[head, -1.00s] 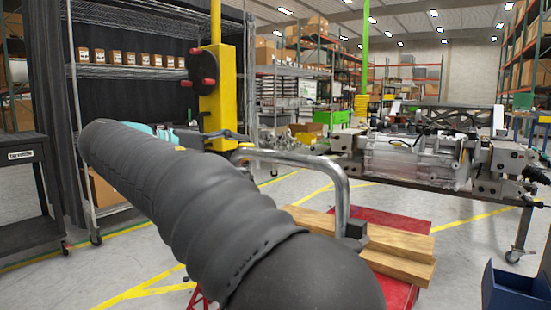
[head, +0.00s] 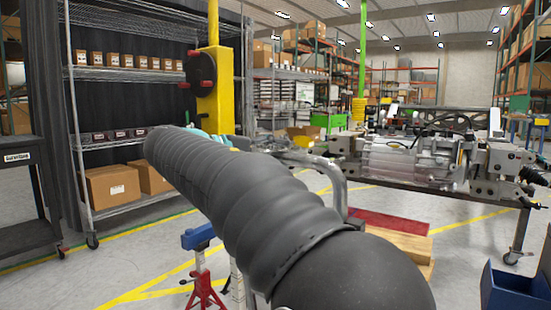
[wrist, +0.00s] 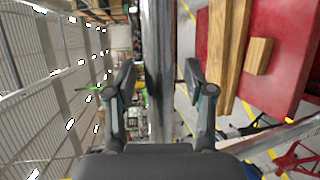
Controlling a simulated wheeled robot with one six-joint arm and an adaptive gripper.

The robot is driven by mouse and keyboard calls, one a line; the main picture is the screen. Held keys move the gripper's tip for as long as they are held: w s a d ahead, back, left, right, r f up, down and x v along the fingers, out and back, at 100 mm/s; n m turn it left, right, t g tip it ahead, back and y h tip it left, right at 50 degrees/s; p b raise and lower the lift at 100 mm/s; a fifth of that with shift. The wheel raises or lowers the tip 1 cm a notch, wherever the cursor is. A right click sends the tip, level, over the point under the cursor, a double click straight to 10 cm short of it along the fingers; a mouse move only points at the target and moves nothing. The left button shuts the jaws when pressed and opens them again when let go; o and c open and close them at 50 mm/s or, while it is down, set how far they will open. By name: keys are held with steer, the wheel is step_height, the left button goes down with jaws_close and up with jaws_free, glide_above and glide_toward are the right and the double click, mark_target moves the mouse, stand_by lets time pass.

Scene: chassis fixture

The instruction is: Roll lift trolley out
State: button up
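The lift trolley shows as a red platform (head: 385,221) with wooden beams (head: 408,243) on it and a bent silver tube handle (head: 336,178). In the head view my arm hides much of the trolley and most of the handle. In the wrist view, the red platform (wrist: 282,75), beams (wrist: 230,50) and a small wood block (wrist: 260,56) lie to the right. My gripper (wrist: 161,80) has its two fingers apart. A grey bar (wrist: 157,50), apparently the handle, runs through the gap between them; I cannot tell whether either finger touches it.
A chassis fixture (head: 420,160) with a metal assembly stands at the right. A red jack stand with a blue top (head: 200,262) is left of my arm. A yellow post (head: 213,95) and wire shelving (head: 125,72) stand behind. A blue bin (head: 515,290) is at lower right.

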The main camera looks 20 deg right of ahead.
jaws_close()
steer(key=shift+s+a, duration=0.45)
steer(key=shift+a, duration=0.2)
steer(key=shift+o, duration=0.2)
jaws_free()
steer(key=shift+d, duration=0.1)
steer(key=v, duration=1.2)
steer(key=shift+w, duration=0.1)
steer(key=shift+w, duration=0.1)
